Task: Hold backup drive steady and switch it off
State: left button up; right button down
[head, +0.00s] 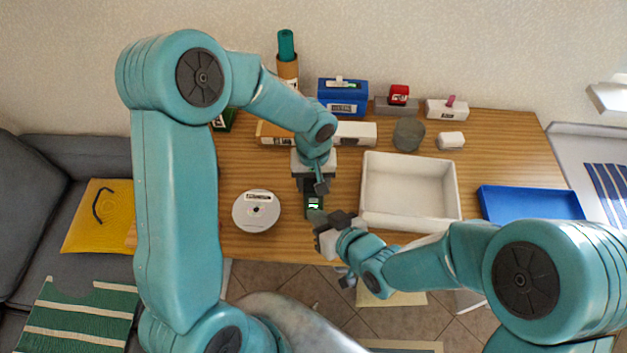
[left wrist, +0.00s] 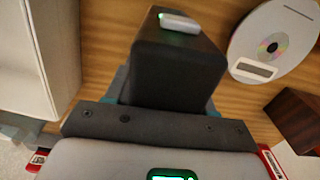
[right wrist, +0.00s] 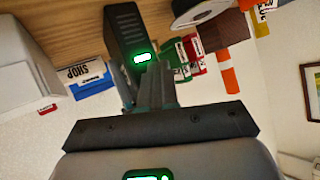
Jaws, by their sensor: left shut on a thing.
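The backup drive (head: 314,203) is a small dark box with a green-lit display or switch, standing near the table's front edge. In the left wrist view the drive (left wrist: 178,65) fills the middle, with a pale switch and a small green light on its end. My left gripper (head: 316,187) is shut on it from behind. In the right wrist view the drive (right wrist: 124,32) shows its glowing green switch (right wrist: 143,57). My right gripper (right wrist: 157,75) points at the drive, its fingers together and empty, tips close to the switch. I cannot tell whether they touch it.
A white disc holder (head: 256,211) lies left of the drive. A white bin (head: 411,226) stands close on the right, and a blue tray (head: 530,190) farther right. Several boxes and a blue case (head: 343,108) line the back. Bare wood (head: 480,140) shows at the right back.

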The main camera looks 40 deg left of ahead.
jog(key=shift+w, duration=0.1)
dwell(0.4)
jog(key=shift+w+a, duration=0.25)
jog(key=shift+w, duration=0.05)
jog(key=shift+w+a, duration=0.1)
jog(key=shift+w, duration=0.05)
dwell(0.5)
jog(key=shift+s+d, duration=0.4)
jog(key=shift+s, duration=0.2)
jog(key=s+d, duration=0.1)
jog(key=s, duration=0.1)
jog(key=s+d, duration=0.2)
jog(key=s, duration=0.1)
jog(key=shift+d, duration=0.2)
jog(key=shift+w, duration=0.1)
